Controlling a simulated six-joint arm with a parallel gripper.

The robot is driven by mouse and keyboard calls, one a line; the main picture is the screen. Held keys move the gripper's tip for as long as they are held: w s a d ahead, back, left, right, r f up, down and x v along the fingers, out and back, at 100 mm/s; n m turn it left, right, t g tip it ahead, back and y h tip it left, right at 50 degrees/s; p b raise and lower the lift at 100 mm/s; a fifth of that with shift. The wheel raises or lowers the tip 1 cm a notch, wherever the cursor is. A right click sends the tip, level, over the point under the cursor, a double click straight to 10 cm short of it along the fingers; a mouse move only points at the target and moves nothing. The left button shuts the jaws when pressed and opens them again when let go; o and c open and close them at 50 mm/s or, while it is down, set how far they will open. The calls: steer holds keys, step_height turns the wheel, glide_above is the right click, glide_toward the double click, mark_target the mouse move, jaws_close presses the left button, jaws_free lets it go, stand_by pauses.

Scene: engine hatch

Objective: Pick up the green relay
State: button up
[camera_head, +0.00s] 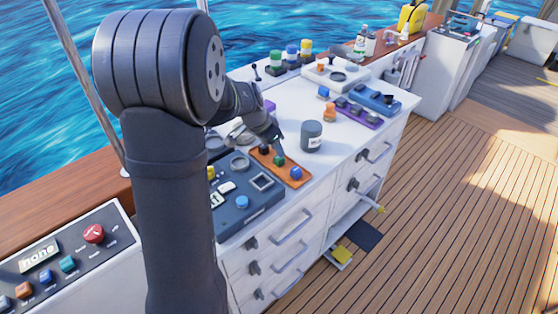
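The small green piece (279,160), which looks like the green relay, sits in the middle of an orange tray (296,181) on the white cabinet top. A dark piece (264,150) is on one side of it and a blue piece (296,173) on the other. My gripper (279,150) points down just above the green piece. Its fingertips are close to the piece or touching it; I cannot tell which. The fingers are too small and dark to show whether they are open or shut.
A grey jar (311,137) stands right of my gripper. A dark blue panel (245,207) with sockets lies in front and left. Behind are a purple tray (358,115), a blue tray (377,98) and a white panel (338,73). Clear white top lies around the jar.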

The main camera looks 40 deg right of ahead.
mark_target(277, 158)
steer(key=x, duration=0.4)
steer(key=shift+s+a+f, duration=0.15)
steer(key=shift+s, duration=0.25)
steer(key=shift+d+f, duration=0.25)
steer(key=shift+f, duration=0.3)
steer(key=c, duration=1.1)
steer(key=shift+o, duration=0.2)
steer(key=shift+r, duration=0.1)
